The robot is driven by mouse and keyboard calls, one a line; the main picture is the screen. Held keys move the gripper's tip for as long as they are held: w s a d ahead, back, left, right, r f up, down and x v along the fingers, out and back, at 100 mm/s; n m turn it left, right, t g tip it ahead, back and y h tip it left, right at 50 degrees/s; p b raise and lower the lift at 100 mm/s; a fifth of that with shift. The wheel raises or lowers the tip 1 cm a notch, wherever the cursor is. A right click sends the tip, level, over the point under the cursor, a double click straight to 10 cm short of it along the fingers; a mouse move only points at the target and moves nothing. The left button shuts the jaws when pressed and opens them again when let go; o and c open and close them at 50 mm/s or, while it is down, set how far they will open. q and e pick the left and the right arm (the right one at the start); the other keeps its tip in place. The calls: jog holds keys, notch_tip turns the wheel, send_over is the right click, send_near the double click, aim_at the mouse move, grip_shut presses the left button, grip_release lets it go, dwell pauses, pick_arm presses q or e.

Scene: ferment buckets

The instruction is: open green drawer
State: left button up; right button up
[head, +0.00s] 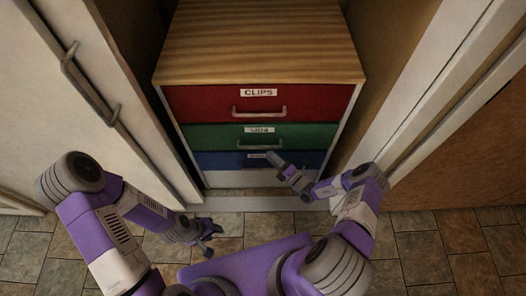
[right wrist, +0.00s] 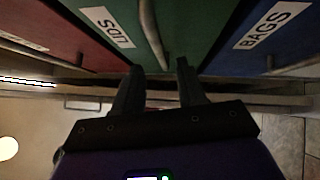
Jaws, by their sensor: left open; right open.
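The green drawer (head: 215,137) is the middle one of three coloured drawers in a wood-topped cabinet and looks shut. Its grey bar handle (head: 262,143) lies under a white label. In the right wrist view the green drawer (right wrist: 183,30) fills the middle, its label reading "LIDS" and its handle (right wrist: 152,35) running between and beyond my fingertips. My right gripper (head: 272,160) is open in front of the drawers, just below the green handle in the head view; its two fingers (right wrist: 159,66) are apart. I cannot tell contact. My left gripper (head: 211,235) is open, low above the floor.
The red drawer (head: 200,103), labelled "CLIPS", is above and the blue drawer (head: 210,160), labelled "BAGS", below; both look shut. A pale door with a handle (head: 85,85) stands left, and white panels (head: 425,85) stand right. The tiled floor (head: 440,240) is clear.

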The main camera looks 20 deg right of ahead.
jog(key=b+x, duration=0.1)
jog(key=x, duration=0.4)
jog(key=shift+w+a, duration=0.25)
jog(key=shift+w, duration=0.05)
grip_shut()
